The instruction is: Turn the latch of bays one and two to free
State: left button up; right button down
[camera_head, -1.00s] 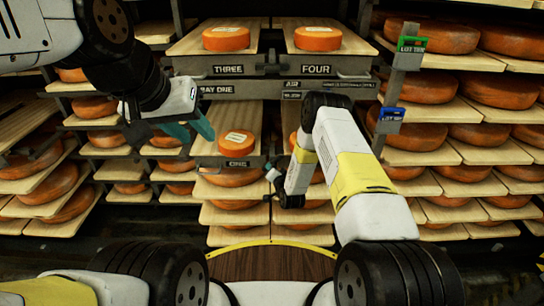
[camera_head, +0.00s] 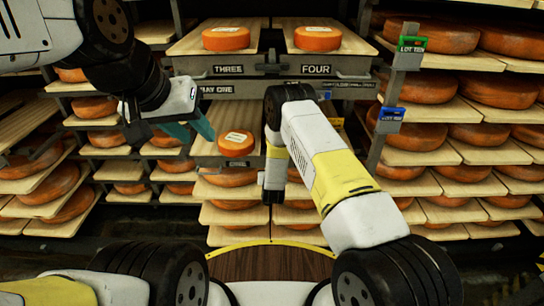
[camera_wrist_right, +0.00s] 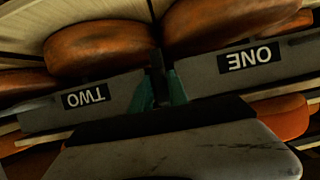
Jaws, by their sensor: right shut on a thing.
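Bay one's board (camera_head: 205,147) bears an orange cheese wheel (camera_head: 236,143) in the head view. Bay two is mostly hidden behind my right arm there. The right wrist view, upside down, shows the TWO plate (camera_wrist_right: 86,95) and the ONE plate (camera_wrist_right: 245,60) on the two bay fronts. My right gripper (camera_wrist_right: 160,94) has its teal fingers closed around a dark upright latch piece (camera_wrist_right: 156,60) between these fronts. How far the latch is turned cannot be made out. My left gripper (camera_head: 190,129) hangs open and empty at the left of bay one.
Bays three (camera_head: 228,70) and four (camera_head: 316,69) above each hold a cheese wheel. Racks of wheels stand on both sides. A post (camera_head: 392,90) with a green and a blue tag holder stands right of the bays.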

dwell(0.4)
jog(key=c, duration=1.4)
grip_release()
jog(key=shift+o, duration=0.2)
jog(key=v, duration=0.8)
jog(key=shift+w, duration=0.1)
